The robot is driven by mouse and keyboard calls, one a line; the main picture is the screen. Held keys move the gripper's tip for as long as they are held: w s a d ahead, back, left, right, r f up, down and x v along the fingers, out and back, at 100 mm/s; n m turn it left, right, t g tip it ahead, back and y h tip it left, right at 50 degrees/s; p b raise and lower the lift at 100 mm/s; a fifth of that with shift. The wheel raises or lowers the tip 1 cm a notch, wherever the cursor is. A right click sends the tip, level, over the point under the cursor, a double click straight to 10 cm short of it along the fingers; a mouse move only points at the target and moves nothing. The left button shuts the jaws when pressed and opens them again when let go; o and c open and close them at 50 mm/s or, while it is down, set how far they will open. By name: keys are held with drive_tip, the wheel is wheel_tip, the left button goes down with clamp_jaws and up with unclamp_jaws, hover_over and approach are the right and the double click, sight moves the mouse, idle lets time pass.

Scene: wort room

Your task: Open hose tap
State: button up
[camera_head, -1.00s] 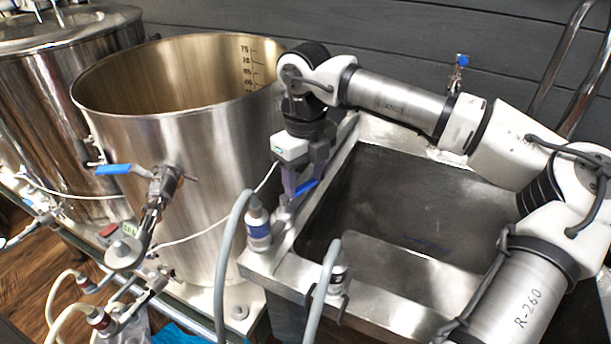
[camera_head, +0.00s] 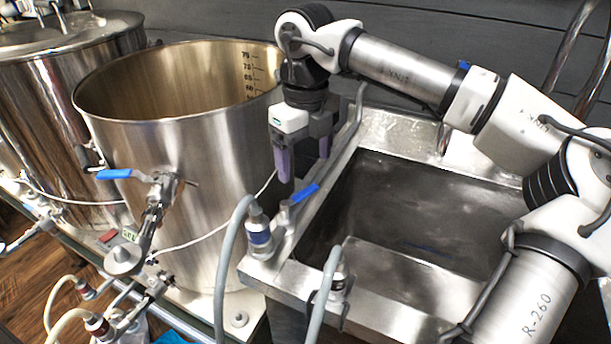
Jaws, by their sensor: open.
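A small tap with a blue lever (camera_head: 305,193) sits on the left rim of the steel sink. The lever points up and to the right in the picture, roughly along the rim. A grey hose (camera_head: 222,270) ends in a white and blue fitting (camera_head: 257,230) beside this tap. My gripper (camera_head: 304,169) hangs pointing down just above and behind the lever. Its purple-grey fingers are spread, with nothing seen between them. The fingers look apart from the lever, though the exact gap is hard to judge.
The steel sink (camera_head: 330,262) lies right of the tap. A large open kettle (camera_head: 205,150) stands close on the left, with its own blue-handled valve (camera_head: 114,174). A second grey hose (camera_head: 322,295) rises at the sink's front corner.

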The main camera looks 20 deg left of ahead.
wheel_tip(320, 180, up, 8)
idle(0.4)
